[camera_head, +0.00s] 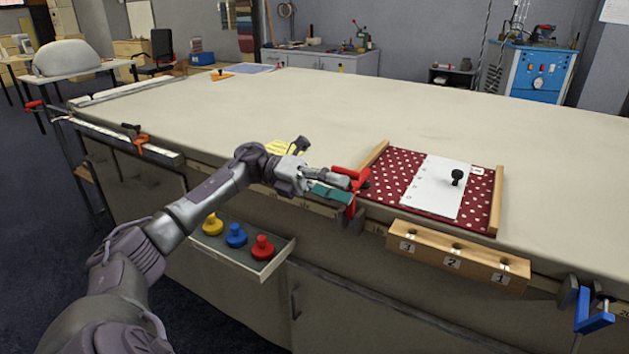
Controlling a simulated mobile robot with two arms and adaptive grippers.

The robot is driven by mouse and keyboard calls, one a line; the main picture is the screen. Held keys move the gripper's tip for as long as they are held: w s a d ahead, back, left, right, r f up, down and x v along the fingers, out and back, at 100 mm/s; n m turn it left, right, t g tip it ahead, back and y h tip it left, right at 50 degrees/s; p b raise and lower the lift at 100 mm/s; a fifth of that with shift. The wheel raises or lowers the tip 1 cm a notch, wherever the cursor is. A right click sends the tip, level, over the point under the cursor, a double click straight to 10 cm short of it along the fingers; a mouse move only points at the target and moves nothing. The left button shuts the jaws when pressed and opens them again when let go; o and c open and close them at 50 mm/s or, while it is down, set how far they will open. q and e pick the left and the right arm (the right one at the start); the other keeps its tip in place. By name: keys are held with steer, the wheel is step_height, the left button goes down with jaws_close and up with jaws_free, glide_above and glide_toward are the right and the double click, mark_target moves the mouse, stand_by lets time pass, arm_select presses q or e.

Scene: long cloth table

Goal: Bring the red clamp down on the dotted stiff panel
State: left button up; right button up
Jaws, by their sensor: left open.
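A dotted panel (399,187), dark red with white dots, lies flat on the table near the front edge, between two wooden side strips. A white plate (436,192) with a black knob (457,177) lies on it. A red clamp (360,179) stands at the table's front edge, beside the panel's left front corner. My left gripper (343,187) comes in from the left and its fingers are right at the clamp, open. The fingers partly cover the clamp. I cannot tell whether the clamp's arm is raised or touches the panel. My right gripper is out of view.
A wooden block (431,261) with numbered holes sits at the front edge. An open drawer (228,259) below holds yellow, blue and red knobs. A blue clamp (592,316) is at the right front edge, an orange clamp (140,140) at the left. The table's middle is clear.

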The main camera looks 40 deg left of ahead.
arm_select(q)
steer(key=v, duration=1)
steer(key=shift+a, duration=0.1)
